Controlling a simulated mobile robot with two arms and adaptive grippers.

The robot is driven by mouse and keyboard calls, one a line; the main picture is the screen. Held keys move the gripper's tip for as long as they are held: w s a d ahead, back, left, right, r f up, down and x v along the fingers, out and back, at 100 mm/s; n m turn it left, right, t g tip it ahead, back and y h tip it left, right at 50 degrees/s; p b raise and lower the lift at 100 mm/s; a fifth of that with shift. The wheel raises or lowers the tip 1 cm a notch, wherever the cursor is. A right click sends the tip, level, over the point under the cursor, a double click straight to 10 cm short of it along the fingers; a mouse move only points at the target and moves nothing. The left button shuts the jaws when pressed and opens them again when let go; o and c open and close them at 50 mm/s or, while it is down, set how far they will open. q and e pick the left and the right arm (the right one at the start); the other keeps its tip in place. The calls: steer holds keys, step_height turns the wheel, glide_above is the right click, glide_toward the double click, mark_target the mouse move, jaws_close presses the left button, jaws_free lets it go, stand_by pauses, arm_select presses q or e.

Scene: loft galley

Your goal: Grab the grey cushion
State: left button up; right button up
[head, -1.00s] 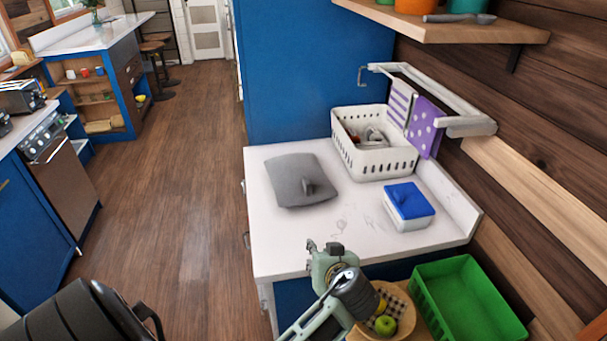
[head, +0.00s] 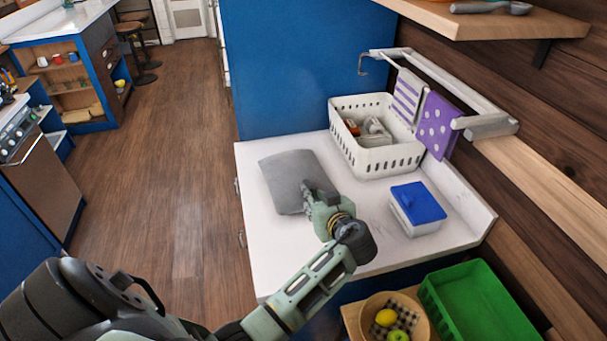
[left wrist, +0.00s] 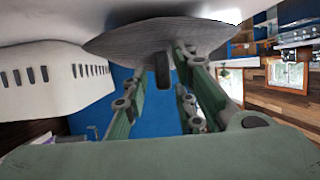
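The grey cushion (head: 285,175) lies flat on the white counter, near its left edge. My left gripper (head: 308,187) is at the cushion's right front edge, over the spot of its small dark tab. The left wrist view shows the cushion (left wrist: 150,40) beyond my green fingers, with its dark tab (left wrist: 163,72) between them. The fingers are spread apart, with a gap on both sides of the tab. In the head view the gripper hides the tab. My right gripper is not in view.
A white basket (head: 375,160) with items stands behind on the counter (head: 350,240), and a blue-lidded box (head: 418,203) stands to the right. A green crate (head: 480,305) and a fruit bowl (head: 378,303) are in front, lower down. Purple towels (head: 432,125) hang from a wall rack.

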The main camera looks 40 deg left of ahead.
mark_target(297, 176)
arm_select(q)
steer(key=p+x, duration=0.2)
steer(key=x, duration=0.1)
steer(key=shift+w+a, duration=0.1)
steer(key=shift+a, duration=0.25)
steer(key=shift+w+a+f, duration=0.15)
steer(key=shift+a+f, duration=0.05)
steer(key=shift+a, duration=0.1)
steer(key=shift+w+a+f, duration=0.1)
steer(key=shift+a, duration=0.05)
steer(key=c, duration=0.6)
jaws_close()
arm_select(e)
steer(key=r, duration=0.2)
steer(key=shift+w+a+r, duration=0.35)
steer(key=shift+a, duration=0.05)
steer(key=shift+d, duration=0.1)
